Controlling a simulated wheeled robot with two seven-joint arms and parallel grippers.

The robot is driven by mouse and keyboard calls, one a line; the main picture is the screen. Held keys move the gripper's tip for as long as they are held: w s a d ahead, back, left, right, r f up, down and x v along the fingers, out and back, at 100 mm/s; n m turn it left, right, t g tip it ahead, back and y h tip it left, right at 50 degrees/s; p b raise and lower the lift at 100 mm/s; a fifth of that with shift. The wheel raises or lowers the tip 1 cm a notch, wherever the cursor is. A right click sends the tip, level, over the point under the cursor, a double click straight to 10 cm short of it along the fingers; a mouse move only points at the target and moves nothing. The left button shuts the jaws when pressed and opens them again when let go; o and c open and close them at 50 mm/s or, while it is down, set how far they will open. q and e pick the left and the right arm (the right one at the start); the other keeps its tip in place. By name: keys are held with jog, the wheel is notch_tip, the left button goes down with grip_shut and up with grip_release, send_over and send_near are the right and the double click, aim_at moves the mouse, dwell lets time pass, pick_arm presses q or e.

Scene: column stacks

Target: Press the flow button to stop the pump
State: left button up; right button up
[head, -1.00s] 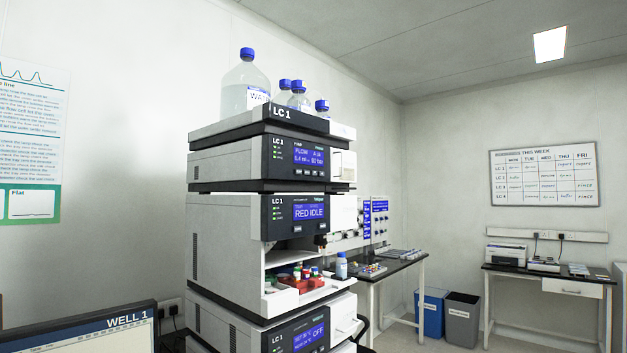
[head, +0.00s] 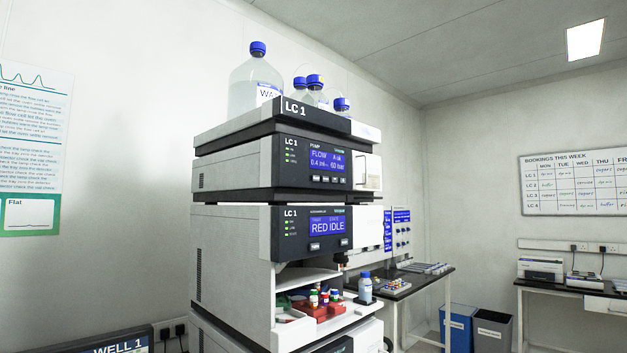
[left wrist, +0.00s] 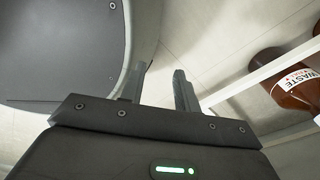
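The pump unit (head: 240,168) is the upper module of the LC 1 stack, below the bottle tray. Its blue display (head: 327,160) reads FLOW with about 0.4 ml and about 60 bar. A row of small buttons (head: 328,179) sits under the display; their labels are too small to read, so I cannot tell which is the flow button. My left gripper (left wrist: 160,70) shows in the left wrist view with its two fingers apart and nothing between them. It is not in the head view. My right gripper is in neither view.
Below the pump, the autosampler (head: 240,240) reads RED IDLE, above an open bay with a red vial rack (head: 318,307). Capped bottles (head: 257,80) stand on top. A monitor (head: 110,346) is at lower left. A brown waste bottle (left wrist: 280,82) shows in the left wrist view.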

pick_arm(q)
jog(key=shift+w, duration=1)
jog(key=c, duration=0.5)
grip_shut()
jog(key=shift+s, duration=0.85)
jog(key=shift+w, duration=0.2)
